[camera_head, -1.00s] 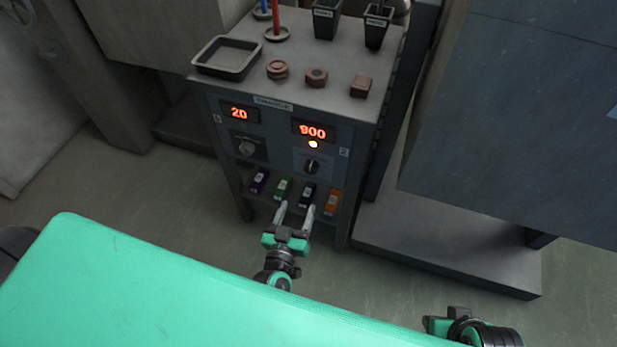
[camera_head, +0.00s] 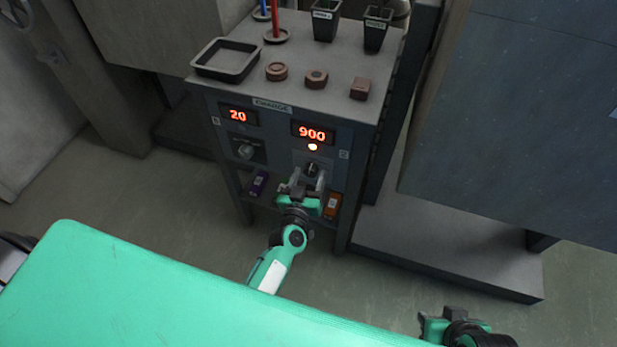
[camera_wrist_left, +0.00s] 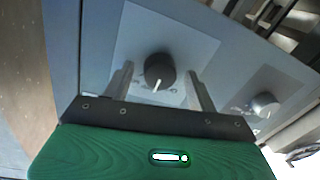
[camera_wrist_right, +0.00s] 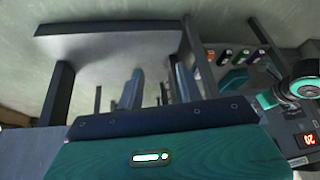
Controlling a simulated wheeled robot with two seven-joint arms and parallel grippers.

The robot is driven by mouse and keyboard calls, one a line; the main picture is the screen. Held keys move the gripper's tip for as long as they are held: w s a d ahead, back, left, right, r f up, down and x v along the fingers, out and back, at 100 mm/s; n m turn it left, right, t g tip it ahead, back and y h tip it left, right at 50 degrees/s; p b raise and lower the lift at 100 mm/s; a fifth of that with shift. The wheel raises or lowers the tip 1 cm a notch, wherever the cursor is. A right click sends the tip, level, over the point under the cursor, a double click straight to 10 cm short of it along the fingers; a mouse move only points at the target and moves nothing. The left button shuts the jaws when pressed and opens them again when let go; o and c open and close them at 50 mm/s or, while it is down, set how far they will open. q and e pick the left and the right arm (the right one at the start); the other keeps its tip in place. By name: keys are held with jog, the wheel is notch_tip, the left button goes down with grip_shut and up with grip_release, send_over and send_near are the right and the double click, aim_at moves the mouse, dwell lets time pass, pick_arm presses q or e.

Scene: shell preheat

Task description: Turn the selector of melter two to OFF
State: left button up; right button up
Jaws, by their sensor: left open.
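Melter two's panel has a lit display reading 900 (camera_head: 312,132) with a glowing lamp (camera_head: 312,147) below it. Its selector (camera_head: 311,169), a dark round knob, sits under the lamp, partly covered by my gripper in the head view. In the left wrist view the selector (camera_wrist_left: 160,69) shows whole, its white pointer line toward the bottom of that picture. My left gripper (camera_head: 304,181) is open, its fingers on either side of the knob, with gaps visible. My right gripper (camera_head: 447,318) is low at the right, away from the cabinet; its parted fingers (camera_wrist_right: 157,75) show in its wrist view.
Melter one has a display reading 20 (camera_head: 238,115) and a grey knob (camera_head: 246,151). A tray (camera_head: 227,75) and several brown pieces rest on the cabinet top.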

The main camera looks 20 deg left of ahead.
pick_arm(q)
jog(key=c, duration=1)
jog(key=shift+r+n+p, duration=0.15)
jog(key=shift+n+p, duration=0.25)
jog(key=shift+n, duration=0.4)
jog(key=n+p, duration=0.1)
jog(key=n, duration=0.2)
jog(key=shift+p, duration=0.35)
jog(key=shift+n+p, duration=0.3)
jog(key=shift+n, duration=0.8)
jog(key=shift+n+g, duration=0.3)
jog(key=shift+n, duration=0.6)
pick_arm(e)
jog(key=shift+g+h, duration=0.3)
jog(key=shift+g, duration=0.5)
jog(key=shift+d+f, duration=0.2)
jog(key=shift+f, duration=0.65)
jog(key=shift+d+f, duration=0.2)
jog(key=shift+f, duration=0.6)
jog(key=shift+d+f, duration=0.2)
jog(key=shift+f, duration=0.75)
pick_arm(q)
jog(key=o, duration=1)
